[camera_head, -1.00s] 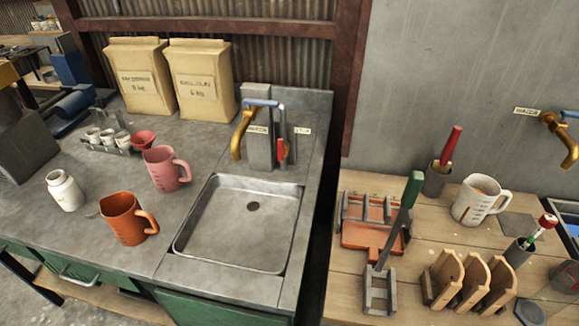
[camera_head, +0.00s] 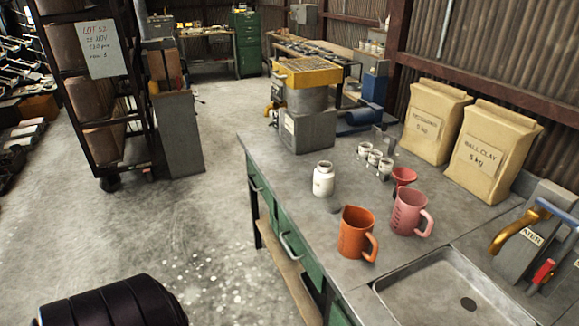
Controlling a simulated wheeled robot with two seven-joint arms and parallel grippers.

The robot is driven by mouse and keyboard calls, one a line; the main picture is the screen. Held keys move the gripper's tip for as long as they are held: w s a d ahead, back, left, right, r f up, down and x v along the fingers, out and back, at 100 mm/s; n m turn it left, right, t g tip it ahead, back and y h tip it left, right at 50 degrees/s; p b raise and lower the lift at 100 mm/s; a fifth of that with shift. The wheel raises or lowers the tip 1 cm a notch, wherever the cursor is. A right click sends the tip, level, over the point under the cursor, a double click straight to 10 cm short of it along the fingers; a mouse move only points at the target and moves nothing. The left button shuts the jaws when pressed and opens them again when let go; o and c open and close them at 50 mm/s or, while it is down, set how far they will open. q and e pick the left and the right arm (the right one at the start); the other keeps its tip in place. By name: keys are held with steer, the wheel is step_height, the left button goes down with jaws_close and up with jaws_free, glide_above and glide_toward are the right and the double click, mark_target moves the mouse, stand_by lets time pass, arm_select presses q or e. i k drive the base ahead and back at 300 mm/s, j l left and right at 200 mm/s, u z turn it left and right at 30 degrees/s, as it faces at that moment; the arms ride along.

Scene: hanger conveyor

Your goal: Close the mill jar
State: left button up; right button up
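A small white jar (camera_head: 323,181) stands upright on the grey workbench, near its front edge and left of the orange jug. It is the likeliest mill jar, but too small to tell whether its mouth is open or covered. No separate lid can be made out beside it. Neither of my grippers is in view. A black rounded part at the bottom left looks like my own arm.
An orange jug (camera_head: 357,233) and a pink jug (camera_head: 409,212) stand right of the jar. Several small white pots (camera_head: 374,158) and a red funnel (camera_head: 402,177) are behind. A sink (camera_head: 447,287) is at lower right. Open floor lies left of the bench.

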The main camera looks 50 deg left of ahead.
mark_target(323, 179)
steer(key=u, duration=1.25)
